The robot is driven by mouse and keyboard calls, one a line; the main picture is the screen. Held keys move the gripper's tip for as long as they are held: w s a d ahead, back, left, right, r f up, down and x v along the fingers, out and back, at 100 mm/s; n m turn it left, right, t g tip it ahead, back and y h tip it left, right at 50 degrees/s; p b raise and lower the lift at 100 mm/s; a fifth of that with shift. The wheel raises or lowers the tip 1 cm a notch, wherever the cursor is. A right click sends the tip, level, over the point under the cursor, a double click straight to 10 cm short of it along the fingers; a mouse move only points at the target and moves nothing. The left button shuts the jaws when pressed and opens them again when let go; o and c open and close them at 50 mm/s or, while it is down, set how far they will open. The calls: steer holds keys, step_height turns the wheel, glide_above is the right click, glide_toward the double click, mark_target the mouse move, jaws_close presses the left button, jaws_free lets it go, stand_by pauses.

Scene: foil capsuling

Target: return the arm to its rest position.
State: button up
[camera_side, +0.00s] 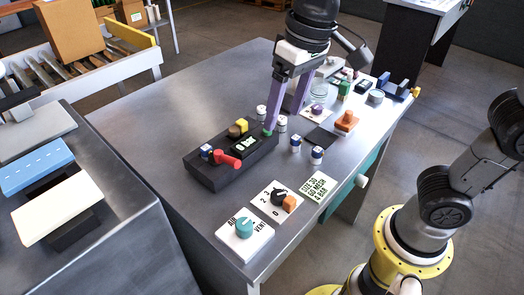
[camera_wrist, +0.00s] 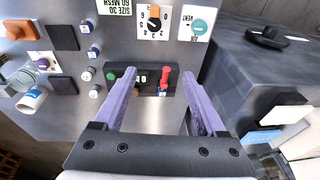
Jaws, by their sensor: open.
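My gripper (camera_side: 281,118) has two purple fingers spread apart with nothing between them. In the side view it hangs over the steel table (camera_side: 180,92), around the right end of the black control box (camera_side: 205,173). In the wrist view my gripper (camera_wrist: 157,72) points at the same control box (camera_wrist: 145,90), with the box's red handle (camera_wrist: 164,78) between the finger lines. The fingers cover part of the box. I cannot tell whether a fingertip touches it.
Several small white vials (camera_side: 295,143) stand beside the box. A teal-knob panel (camera_side: 243,236), a black dial (camera_side: 278,197) and an orange block (camera_side: 346,121) lie nearby. The table's far left is bare. A side bench (camera_side: 110,190) holds blue and white panels.

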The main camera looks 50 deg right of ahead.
steer(key=s+d+m+t, duration=0.2)
steer(key=s+d, duration=0.5)
steer(key=d, duration=0.3)
steer(key=s+d+f+n+t, duration=0.1)
steer(key=s+d+f+n, duration=0.1)
steer(key=s+f, duration=0.2)
steer(key=shift+s+d+f+t+h, duration=0.2)
steer(key=shift+s+f+t+h, duration=0.15)
steer(key=shift+f, duration=0.4)
